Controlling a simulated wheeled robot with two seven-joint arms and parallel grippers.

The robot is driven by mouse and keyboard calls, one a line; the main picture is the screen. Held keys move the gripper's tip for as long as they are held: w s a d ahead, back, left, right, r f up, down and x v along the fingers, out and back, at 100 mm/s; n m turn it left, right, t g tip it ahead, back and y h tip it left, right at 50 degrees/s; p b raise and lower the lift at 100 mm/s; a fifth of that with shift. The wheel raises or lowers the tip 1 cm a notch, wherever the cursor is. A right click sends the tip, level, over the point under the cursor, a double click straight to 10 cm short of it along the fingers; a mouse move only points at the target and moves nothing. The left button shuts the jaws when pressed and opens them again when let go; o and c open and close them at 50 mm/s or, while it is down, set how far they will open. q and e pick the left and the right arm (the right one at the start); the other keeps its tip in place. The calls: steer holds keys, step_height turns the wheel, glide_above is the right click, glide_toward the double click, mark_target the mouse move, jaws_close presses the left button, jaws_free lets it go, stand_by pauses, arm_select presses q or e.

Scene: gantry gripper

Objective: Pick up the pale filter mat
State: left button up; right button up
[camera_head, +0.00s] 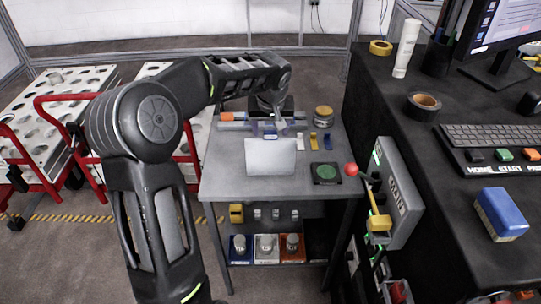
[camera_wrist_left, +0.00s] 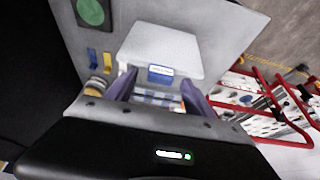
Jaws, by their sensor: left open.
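The pale filter mat (camera_head: 270,157) is a light, flat square lying on the grey table (camera_head: 215,180). It also shows in the left wrist view (camera_wrist_left: 160,48). A small blue labelled piece (camera_wrist_left: 160,74) is at the mat's edge nearest my gripper; I cannot tell whether it is attached. My left gripper (camera_head: 269,127) is just beyond the mat's far edge in the head view. In the left wrist view its two purplish fingers (camera_wrist_left: 158,92) are apart, with the blue piece between and beyond their tips. Nothing is held. My right gripper is out of view.
A round green pad (camera_head: 326,173) lies right of the mat, near a red ball knob (camera_head: 351,169). Yellow and blue pieces (camera_head: 328,141) and a round tan-topped container (camera_head: 323,114) are behind. A dark desk (camera_head: 390,100) stands right; red-framed carts (camera_head: 60,98) stand left.

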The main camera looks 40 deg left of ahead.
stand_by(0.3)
arm_select(q)
jaws_close()
stand_by(0.6)
